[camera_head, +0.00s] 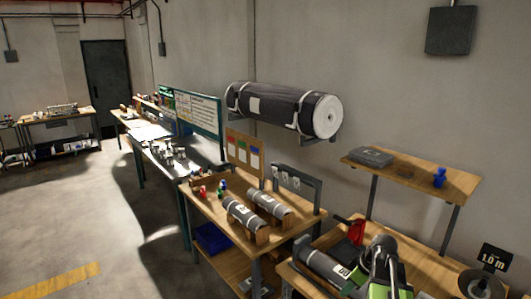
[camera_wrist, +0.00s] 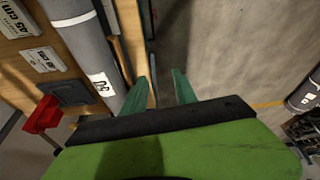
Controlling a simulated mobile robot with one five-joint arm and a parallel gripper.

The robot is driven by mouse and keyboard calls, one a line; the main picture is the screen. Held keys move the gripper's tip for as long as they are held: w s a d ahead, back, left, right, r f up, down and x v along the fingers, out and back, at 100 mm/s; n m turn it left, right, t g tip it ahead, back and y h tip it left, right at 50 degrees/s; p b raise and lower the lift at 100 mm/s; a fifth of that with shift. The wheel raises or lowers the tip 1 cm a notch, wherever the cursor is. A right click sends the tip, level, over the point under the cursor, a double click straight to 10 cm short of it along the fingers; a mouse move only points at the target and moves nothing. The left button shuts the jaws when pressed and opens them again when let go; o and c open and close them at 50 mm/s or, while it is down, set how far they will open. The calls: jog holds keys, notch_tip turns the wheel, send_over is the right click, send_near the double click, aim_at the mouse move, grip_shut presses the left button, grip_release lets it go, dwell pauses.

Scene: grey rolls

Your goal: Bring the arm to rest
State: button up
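My gripper (camera_wrist: 160,82) shows two teal fingers that stand apart with nothing between them in the wrist view. A grey roll (camera_wrist: 84,36) with a white label lies to the left of the fingers, apart from them. In the head view my green and black arm (camera_head: 381,264) is at the lower right, over the near wooden table (camera_head: 288,270), beside a grey roll (camera_head: 322,264) on that table. The fingertips cannot be made out in the head view.
Two grey rolls (camera_head: 268,203) lie on cradles on the middle table. A large dark roll (camera_head: 285,108) hangs on the wall. A shelf (camera_head: 455,183) stands behind my arm. A red object (camera_head: 356,231) is close to my arm. Open floor (camera_head: 75,220) lies at left.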

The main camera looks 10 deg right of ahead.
jog(key=w+a+f+n+g+b, duration=0.1)
jog(key=a+f, duration=0.1)
jog(key=a, duration=1)
jog(key=w+a+f+g+b, duration=0.1)
jog(key=a+f+b, duration=0.15)
jog(key=a, duration=0.95)
jog(key=s+a+f+m+g+h, duration=0.1)
jog(key=s+a+m+h, duration=0.1)
jog(key=m, duration=0.6)
jog(key=s+a, duration=0.1)
jog(key=s, duration=0.1)
jog(key=shift+s+a, duration=0.35)
jog(key=shift+a, duration=0.05)
jog(key=shift+f, duration=0.1)
